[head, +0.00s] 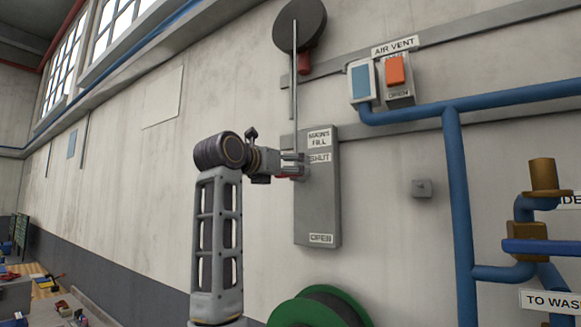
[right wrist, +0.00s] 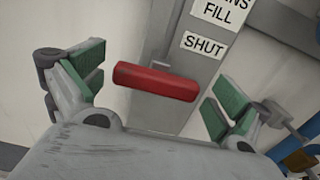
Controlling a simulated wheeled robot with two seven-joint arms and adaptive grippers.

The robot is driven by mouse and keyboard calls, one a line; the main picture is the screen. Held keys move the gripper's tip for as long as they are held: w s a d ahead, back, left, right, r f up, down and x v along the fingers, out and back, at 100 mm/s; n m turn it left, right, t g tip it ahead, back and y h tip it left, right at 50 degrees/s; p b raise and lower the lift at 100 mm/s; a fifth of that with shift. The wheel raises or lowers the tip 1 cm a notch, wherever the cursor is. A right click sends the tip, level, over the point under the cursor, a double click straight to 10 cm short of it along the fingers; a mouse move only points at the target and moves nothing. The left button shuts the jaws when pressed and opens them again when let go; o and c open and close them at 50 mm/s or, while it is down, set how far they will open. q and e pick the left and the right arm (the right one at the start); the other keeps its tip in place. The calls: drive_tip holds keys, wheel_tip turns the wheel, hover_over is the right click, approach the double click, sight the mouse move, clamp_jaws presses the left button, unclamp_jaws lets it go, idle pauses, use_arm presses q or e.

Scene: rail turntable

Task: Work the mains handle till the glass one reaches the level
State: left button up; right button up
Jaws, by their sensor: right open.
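The mains fill handle is a red bar (right wrist: 155,82) on a short stem on a tall grey plate (head: 318,215). The plate reads MAINS FILL and SHUT near its top and OPEN at its bottom. The bar is by the SHUT label (right wrist: 204,46). My right gripper (head: 292,166) is at the plate, level with that label. In the right wrist view the gripper (right wrist: 165,88) is open, its green-padded fingers either side of the bar with gaps. No glass or level mark can be clearly made out. My left gripper is not in view.
A thin upright rod (head: 294,90) runs from a dark round disc (head: 300,25) to the plate. An air vent (head: 396,70) with an orange lever is at upper right. Blue pipes (head: 457,200) run on the right. A green-rimmed reel (head: 300,308) is below the plate.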

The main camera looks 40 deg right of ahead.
drive_tip(key=shift+x, duration=1.1)
drive_tip(key=shift+c, duration=0.4)
drive_tip(key=c, duration=1.1)
drive_tip(key=shift+f+b, duration=1.15)
drive_tip(key=shift+f, duration=0.7)
drive_tip(key=o, duration=1.2)
